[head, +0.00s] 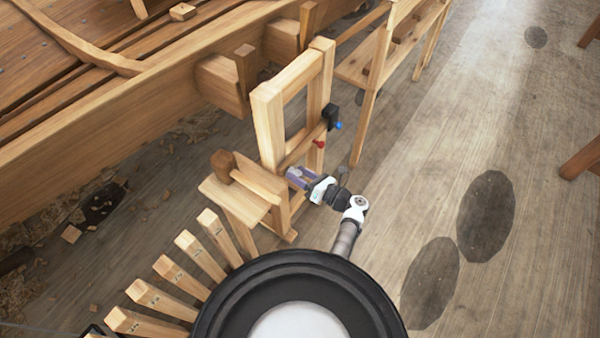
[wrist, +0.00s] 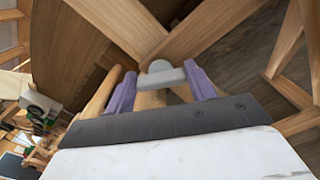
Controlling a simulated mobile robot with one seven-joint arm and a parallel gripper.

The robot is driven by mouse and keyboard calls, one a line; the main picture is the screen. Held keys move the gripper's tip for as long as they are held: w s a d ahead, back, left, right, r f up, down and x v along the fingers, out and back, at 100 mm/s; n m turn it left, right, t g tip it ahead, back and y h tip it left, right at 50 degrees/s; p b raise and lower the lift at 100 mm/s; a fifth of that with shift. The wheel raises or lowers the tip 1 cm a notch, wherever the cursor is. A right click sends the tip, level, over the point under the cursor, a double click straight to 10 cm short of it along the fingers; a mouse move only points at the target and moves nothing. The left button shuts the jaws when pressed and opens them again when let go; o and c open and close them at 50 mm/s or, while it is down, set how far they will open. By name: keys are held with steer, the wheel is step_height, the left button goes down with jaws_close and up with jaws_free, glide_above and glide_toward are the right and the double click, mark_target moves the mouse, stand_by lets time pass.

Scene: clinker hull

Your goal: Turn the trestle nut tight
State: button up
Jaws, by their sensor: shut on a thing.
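The trestle (head: 268,125) is a light wooden frame standing beside the hull; its crossing timbers also fill the wrist view (wrist: 215,25). The trestle nut (wrist: 160,75) is a grey, rounded bar in front of the timbers, with a pale round knob at its middle. My gripper (head: 296,177) is low at the near side of the trestle in the head view. In the wrist view its two purple fingers stand on either side of the nut, shut on its ends. The nut is hidden behind the gripper in the head view, and the bolt behind it cannot be made out.
A black box with a blue knob (head: 331,117) and a red knob (head: 320,143) are on the trestle's right post. A small wooden stand (head: 240,195) and several upright wooden pieces (head: 200,255) are at left. The hull (head: 120,95) lies behind.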

stand_by(0.3)
steer(key=o, duration=1)
steer(key=b+v, duration=0.2)
steer(key=v, duration=1.2)
steer(key=shift+b, duration=0.3)
